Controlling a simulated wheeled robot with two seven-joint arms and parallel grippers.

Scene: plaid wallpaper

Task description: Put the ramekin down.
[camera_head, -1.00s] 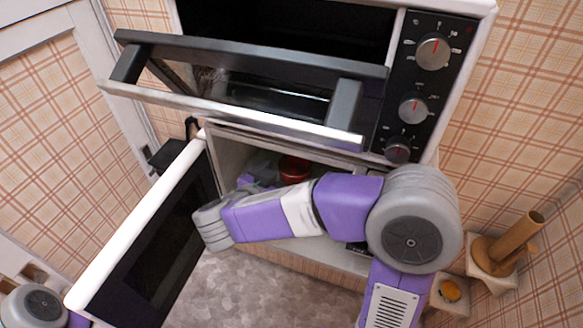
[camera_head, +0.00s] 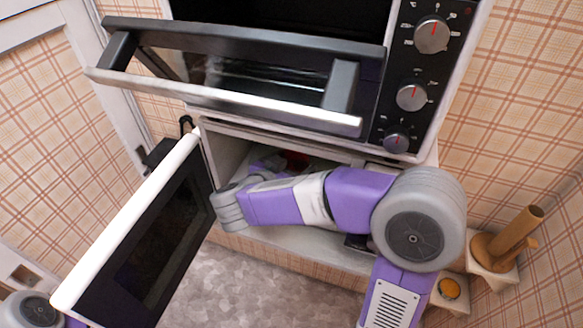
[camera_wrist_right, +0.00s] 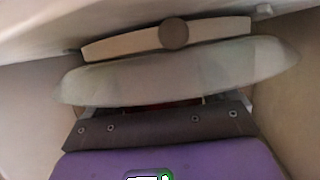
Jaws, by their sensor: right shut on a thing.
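The ramekin seems to be the dark red dish (camera_head: 293,158) inside the lower compartment (camera_head: 232,158), mostly hidden behind my right arm and the compartment's top edge. My right gripper (camera_head: 272,163) reaches into that compartment and is shut on it. In the right wrist view, a thin red strip of the ramekin (camera_wrist_right: 160,104) shows just past the dark gripper bracket, between the fingers. The fingertips and the ramekin's base are hidden, so I cannot tell whether it touches the compartment floor. My left gripper is not in view.
The lower door (camera_head: 140,235) hangs open on the left. The upper oven door (camera_head: 235,97) is open above my arm. A pale, rounded object (camera_wrist_right: 180,80) fills the space ahead in the wrist view. A wooden stand (camera_head: 507,240) is at right.

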